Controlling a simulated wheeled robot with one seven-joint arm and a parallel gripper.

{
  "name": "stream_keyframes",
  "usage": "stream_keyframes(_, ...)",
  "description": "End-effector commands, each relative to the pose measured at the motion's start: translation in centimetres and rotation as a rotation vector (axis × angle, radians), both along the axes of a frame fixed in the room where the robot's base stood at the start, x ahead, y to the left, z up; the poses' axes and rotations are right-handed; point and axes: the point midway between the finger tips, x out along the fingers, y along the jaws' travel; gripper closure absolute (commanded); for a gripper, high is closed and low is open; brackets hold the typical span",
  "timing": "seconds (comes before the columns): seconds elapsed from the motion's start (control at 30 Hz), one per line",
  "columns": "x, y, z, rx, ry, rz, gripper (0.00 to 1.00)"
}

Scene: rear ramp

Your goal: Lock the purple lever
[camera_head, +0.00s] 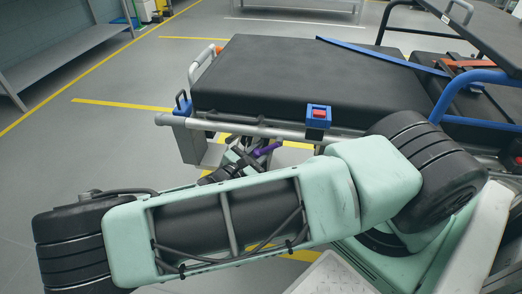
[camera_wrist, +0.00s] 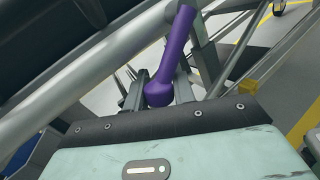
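The purple lever (camera_head: 266,150) is under the front rail of the black-padded stretcher in the head view, partly hidden by my arm and gripper. In the wrist view the purple lever (camera_wrist: 174,58) runs from a metal rail at the top down to a rounded knob at its lower left end. My gripper (camera_wrist: 157,84) has its dark fingers apart, one on each side of the knob. I cannot tell whether either finger touches the lever. In the head view my gripper (camera_head: 243,155) is below the rail, close to the lever, mostly behind my forearm.
The stretcher (camera_head: 280,75) has a grey front rail (camera_head: 250,129) just above my gripper. A blue buckle with a red button (camera_head: 318,115) hangs at its edge. A grey bench (camera_head: 65,55) stands at the far left. The floor left of the stretcher is clear.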

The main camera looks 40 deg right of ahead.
Motion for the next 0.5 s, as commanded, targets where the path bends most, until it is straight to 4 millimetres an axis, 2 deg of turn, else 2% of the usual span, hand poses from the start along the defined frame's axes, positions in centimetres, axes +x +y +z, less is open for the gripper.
stream_keyframes(0.17, -0.2, -0.1, -0.1, -0.025, 0.034, 0.000, 1.00)
stream_keyframes(0.5, -1.7, -1.2, -1.4, -0.234, 0.299, 0.001, 1.00)
